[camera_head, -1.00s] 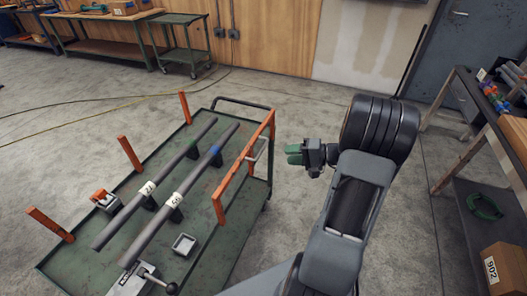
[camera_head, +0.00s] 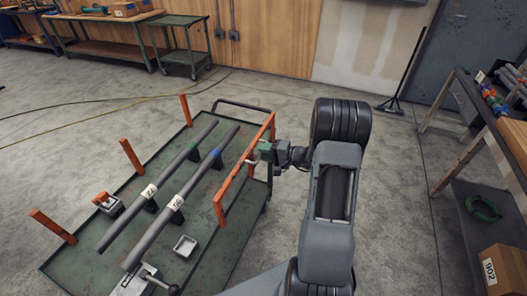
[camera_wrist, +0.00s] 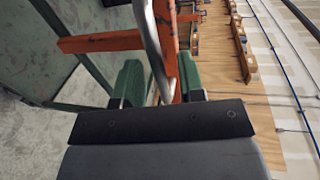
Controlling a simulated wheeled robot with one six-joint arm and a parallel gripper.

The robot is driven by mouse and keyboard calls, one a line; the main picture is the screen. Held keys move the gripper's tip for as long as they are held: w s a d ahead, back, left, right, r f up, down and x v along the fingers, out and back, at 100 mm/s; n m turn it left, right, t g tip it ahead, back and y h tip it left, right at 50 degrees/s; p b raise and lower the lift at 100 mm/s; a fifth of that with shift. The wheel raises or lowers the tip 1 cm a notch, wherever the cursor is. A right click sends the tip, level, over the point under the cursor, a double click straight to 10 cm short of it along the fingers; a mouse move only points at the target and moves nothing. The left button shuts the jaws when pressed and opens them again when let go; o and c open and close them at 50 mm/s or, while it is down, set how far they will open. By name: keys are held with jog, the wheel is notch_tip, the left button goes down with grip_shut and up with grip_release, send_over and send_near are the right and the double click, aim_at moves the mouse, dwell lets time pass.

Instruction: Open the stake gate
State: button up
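The stake gate is an orange frame (camera_head: 236,171) standing upright along the right side of a green cart (camera_head: 208,247). A bent metal handle (camera_head: 252,162) sticks out from it. In the wrist view the gate's orange bar (camera_wrist: 100,42) and the steel handle (camera_wrist: 152,45) are close. My gripper (camera_head: 264,150), with green fingers, is at the gate's right side by the handle. In the wrist view my gripper (camera_wrist: 160,82) is open, with the handle between its fingers. Contact with either finger cannot be made out.
Two grey pipes (camera_head: 163,187) lie on supports on the cart. Orange stakes (camera_head: 131,155) line its left edge. A shelf with boxes (camera_head: 501,268) stands at the right. The floor between is clear.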

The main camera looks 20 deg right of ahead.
jog(key=shift+w+a+f, duration=0.1)
jog(key=shift+w+a, duration=0.2)
jog(key=shift+c, duration=0.5)
grip_shut()
